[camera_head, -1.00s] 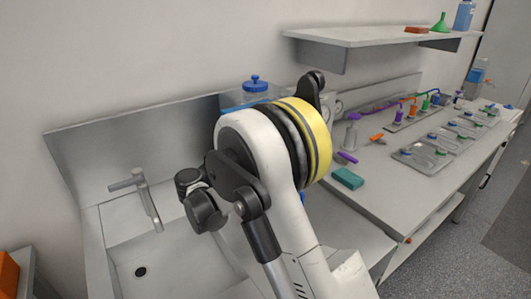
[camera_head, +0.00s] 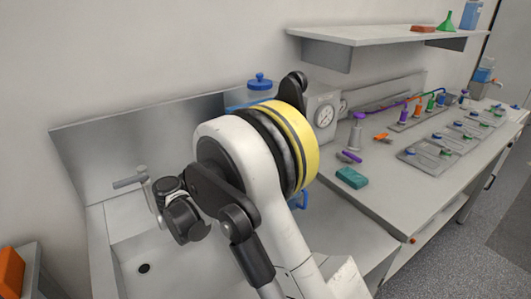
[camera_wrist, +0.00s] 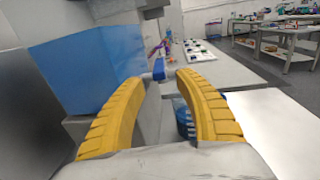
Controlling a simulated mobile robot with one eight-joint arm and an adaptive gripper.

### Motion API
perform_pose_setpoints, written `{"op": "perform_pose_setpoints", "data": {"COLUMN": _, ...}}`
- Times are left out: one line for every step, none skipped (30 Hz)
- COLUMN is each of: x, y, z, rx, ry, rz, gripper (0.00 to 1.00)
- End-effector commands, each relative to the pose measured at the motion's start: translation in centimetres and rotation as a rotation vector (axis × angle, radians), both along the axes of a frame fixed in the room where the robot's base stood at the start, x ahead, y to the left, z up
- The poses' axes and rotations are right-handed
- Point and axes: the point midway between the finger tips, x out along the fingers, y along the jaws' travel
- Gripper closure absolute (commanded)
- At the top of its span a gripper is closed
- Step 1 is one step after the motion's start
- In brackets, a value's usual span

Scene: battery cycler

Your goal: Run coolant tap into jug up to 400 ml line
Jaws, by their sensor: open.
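In the wrist view my gripper (camera_wrist: 158,82) has its two yellow fingers spread, with nothing between the tips. A large blue coolant tank (camera_wrist: 85,70) stands close on the left, beside and beyond the left finger. A small blue tap lever (camera_wrist: 158,68) shows just beyond the fingertips. A blue, marked thing (camera_wrist: 184,118), probably the jug, is partly hidden behind the right finger; its level cannot be read. In the head view the tank's blue lid (camera_head: 260,82) shows behind my arm, and a blue handle (camera_head: 301,200) shows to its right. My arm hides the gripper there.
A sink with a grey faucet (camera_head: 135,181) lies at left. A dial gauge box (camera_head: 324,115) stands behind my arm. The bench at right holds a teal sponge (camera_head: 351,178), a purple-topped bottle (camera_head: 356,133) and trays (camera_head: 423,167). A shelf (camera_head: 375,35) overhangs the bench.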

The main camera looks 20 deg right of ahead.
Motion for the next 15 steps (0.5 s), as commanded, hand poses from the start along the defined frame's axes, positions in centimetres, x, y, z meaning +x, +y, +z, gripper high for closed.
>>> {"op": "perform_pose_setpoints", "data": {"x": -0.2, "y": 1.2, "z": 0.0, "rx": 0.0, "ry": 0.0, "rz": 0.005, "gripper": 0.6}}
{"op": "perform_pose_setpoints", "data": {"x": -0.4, "y": 1.7, "z": 0.0, "rx": 0.0, "ry": 0.0, "rz": 0.003, "gripper": 0.6}}
{"op": "perform_pose_setpoints", "data": {"x": -0.7, "y": 2.5, "z": 0.0, "rx": 0.0, "ry": 0.0, "rz": 0.004, "gripper": 0.6}}
{"op": "perform_pose_setpoints", "data": {"x": -0.8, "y": 2.9, "z": 0.0, "rx": 0.0, "ry": 0.0, "rz": 0.003, "gripper": 0.6}}
{"op": "perform_pose_setpoints", "data": {"x": -1.0, "y": 3.3, "z": 0.0, "rx": 0.0, "ry": 0.0, "rz": 0.002, "gripper": 0.6}}
{"op": "perform_pose_setpoints", "data": {"x": -1.1, "y": 3.9, "z": 0.0, "rx": 0.0, "ry": 0.0, "rz": 0.002, "gripper": 0.6}}
{"op": "perform_pose_setpoints", "data": {"x": -1.2, "y": 4.2, "z": 0.0, "rx": 0.0, "ry": 0.0, "rz": 0.003, "gripper": 0.6}}
{"op": "perform_pose_setpoints", "data": {"x": -1.3, "y": 4.4, "z": 0.0, "rx": 0.0, "ry": 0.0, "rz": 0.002, "gripper": 0.6}}
{"op": "perform_pose_setpoints", "data": {"x": -1.4, "y": 4.7, "z": 0.0, "rx": 0.0, "ry": 0.0, "rz": 0.001, "gripper": 0.6}}
{"op": "perform_pose_setpoints", "data": {"x": -1.5, "y": 4.8, "z": 0.0, "rx": 0.0, "ry": 0.0, "rz": 0.0, "gripper": 0.6}}
{"op": "perform_pose_setpoints", "data": {"x": -1.5, "y": 4.9, "z": 0.0, "rx": 0.0, "ry": 0.0, "rz": 0.0, "gripper": 0.6}}
{"op": "perform_pose_setpoints", "data": {"x": -1.5, "y": 5.0, "z": 0.0, "rx": 0.0, "ry": 0.0, "rz": 0.0, "gripper": 0.6}}
{"op": "perform_pose_setpoints", "data": {"x": -1.6, "y": 5.1, "z": 0.0, "rx": 0.0, "ry": 0.0, "rz": 0.0, "gripper": 0.6}}
{"op": "perform_pose_setpoints", "data": {"x": -1.6, "y": 5.1, "z": 0.0, "rx": 0.0, "ry": 0.0, "rz": 0.0, "gripper": 0.6}}
{"op": "perform_pose_setpoints", "data": {"x": -1.6, "y": 5.1, "z": 0.0, "rx": 0.0, "ry": 0.0, "rz": 0.0, "gripper": 0.6}}
